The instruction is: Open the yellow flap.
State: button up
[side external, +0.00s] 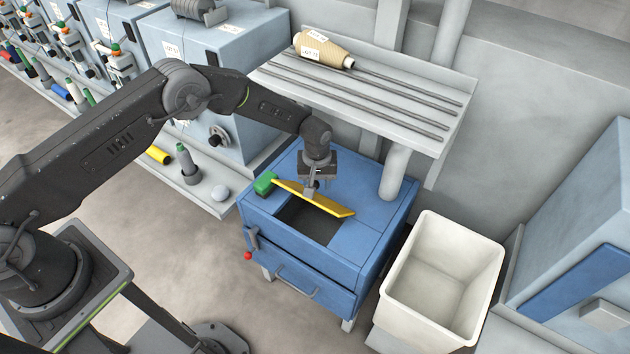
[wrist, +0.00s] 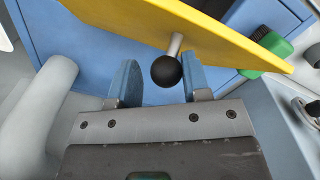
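The yellow flap (side external: 325,202) is on top of the blue cabinet (side external: 372,212). It stands tilted up at the back of a dark opening (side external: 305,220), which is uncovered in front of it. In the wrist view the flap (wrist: 205,32) spans the top, with a black ball knob (wrist: 166,71) on a pale stem. My gripper (side external: 311,190) is over the cabinet, close to the flap. In the wrist view my gripper (wrist: 160,82) has its blue fingers apart, with the knob between them, close to the right finger and clear of the left one.
A grey post (side external: 396,170) rises from the cabinet's right side, below a rack shelf (side external: 430,130) holding a yarn cone (side external: 322,50). A white bin (side external: 445,275) stands to the right. Machines line the left.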

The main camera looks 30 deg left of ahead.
jog(key=shift+o, duration=0.8)
notch_tip(320, 180, up, 8)
jog(key=shift+s+f, duration=0.1)
jog(key=shift+f, duration=0.15)
jog(key=s+d+r+m+t+y, duration=0.1)
jog(key=s+d+r+m+t, duration=0.1)
jog(key=s+r+m+t, duration=0.3)
jog(key=shift+n+g, duration=0.5)
jog(key=shift+n, duration=0.2)
jog(key=x, duration=0.8)
jog(key=a+x, duration=0.1)
jog(key=x, duration=0.3)
jog(key=shift+s+f, duration=0.3)
jog(key=shift+f, duration=0.05)
grip_shut()
